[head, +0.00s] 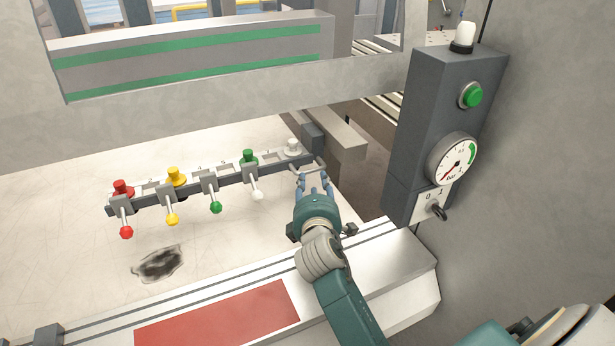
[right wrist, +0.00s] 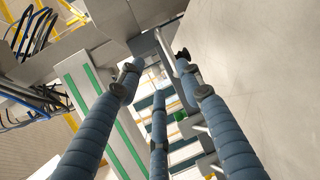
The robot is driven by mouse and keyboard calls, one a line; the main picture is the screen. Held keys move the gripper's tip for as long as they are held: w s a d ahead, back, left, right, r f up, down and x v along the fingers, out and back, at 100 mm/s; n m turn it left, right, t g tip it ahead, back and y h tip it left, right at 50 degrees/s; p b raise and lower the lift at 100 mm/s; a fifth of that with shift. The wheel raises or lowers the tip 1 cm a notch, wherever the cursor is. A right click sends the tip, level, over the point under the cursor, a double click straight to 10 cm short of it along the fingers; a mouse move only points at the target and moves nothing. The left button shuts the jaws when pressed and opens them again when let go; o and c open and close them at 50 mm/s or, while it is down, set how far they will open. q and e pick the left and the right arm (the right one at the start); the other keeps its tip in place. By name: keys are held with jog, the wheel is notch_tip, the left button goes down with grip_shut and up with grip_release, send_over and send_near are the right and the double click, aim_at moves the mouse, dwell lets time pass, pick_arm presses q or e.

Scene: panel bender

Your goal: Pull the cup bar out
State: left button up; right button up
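The cup bar (head: 190,186) is a dark rail lying over the pale sheet, with red, yellow, green and whitish cups on top and small coloured knobs on levers along its front. A thin grey handle (head: 310,169) is at its right end; it also shows in the right wrist view (right wrist: 164,48). My right gripper (head: 314,177) is at this handle, its blue fingers pointing toward it. In the right wrist view the fingers (right wrist: 160,85) stand apart, with the handle near the right fingertip; contact is unclear. My left gripper is not in view.
A grey control post (head: 430,120) with a green button, gauge and switch stands to the right. A pale machine ledge (head: 385,262) with a red panel (head: 220,315) runs along the front. A dark smudge (head: 158,263) marks the sheet. A beam (head: 240,95) crosses above.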

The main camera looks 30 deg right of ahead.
aim_at(312, 169)
jog(key=x, duration=0.6)
jog(key=f+p+x, duration=0.1)
jog(key=x, duration=0.2)
jog(key=shift+w+d, duration=0.1)
jog(key=shift+w, duration=0.2)
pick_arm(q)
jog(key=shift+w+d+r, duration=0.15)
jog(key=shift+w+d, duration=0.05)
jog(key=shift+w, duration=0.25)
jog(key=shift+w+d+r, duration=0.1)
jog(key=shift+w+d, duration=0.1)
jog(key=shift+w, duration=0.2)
pick_arm(e)
jog(key=shift+w+d+f, duration=0.2)
jog(key=shift+w+d, duration=0.1)
jog(key=shift+w, duration=0.2)
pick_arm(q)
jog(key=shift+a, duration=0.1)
pick_arm(e)
grip_shut()
